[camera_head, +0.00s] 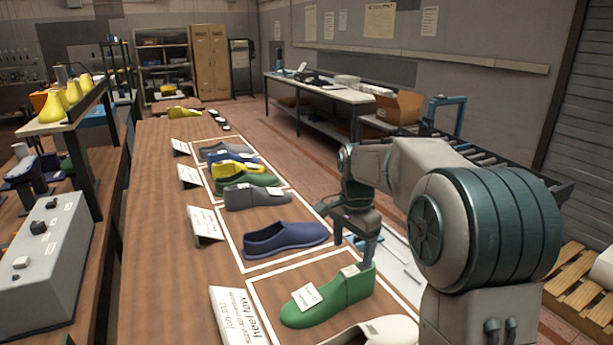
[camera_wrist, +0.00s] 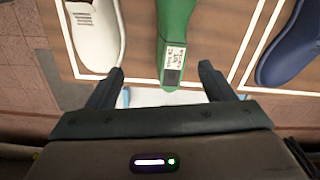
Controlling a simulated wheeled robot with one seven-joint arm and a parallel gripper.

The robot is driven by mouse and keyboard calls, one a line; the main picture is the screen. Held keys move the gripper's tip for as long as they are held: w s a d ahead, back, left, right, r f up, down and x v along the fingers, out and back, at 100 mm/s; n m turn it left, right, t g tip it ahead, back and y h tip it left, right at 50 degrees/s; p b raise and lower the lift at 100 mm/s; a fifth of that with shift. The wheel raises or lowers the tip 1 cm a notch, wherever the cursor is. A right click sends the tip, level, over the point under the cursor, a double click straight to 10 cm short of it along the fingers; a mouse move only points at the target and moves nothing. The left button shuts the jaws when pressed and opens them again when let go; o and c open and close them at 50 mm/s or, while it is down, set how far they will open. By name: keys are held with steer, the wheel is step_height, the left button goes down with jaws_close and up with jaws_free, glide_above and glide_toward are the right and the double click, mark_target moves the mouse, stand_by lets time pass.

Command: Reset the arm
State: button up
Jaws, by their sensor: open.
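My arm reaches from the right in the head view, and my gripper (camera_head: 356,243) points down near the heel end of a green shoe last (camera_head: 335,300).
The long wooden table (camera_head: 160,230) carries white-outlined areas with several lasts, including a blue one (camera_head: 285,239), and tilted sign cards (camera_head: 239,317). A grey control box (camera_head: 42,265) stands at the left.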

steer(key=s+f+n+t, duration=0.2)
steer(key=s+n, duration=0.9)
steer(key=s, duration=1.5)
steer(key=shift+t, duration=0.4)
steer(key=shift+d+f, duration=0.1)
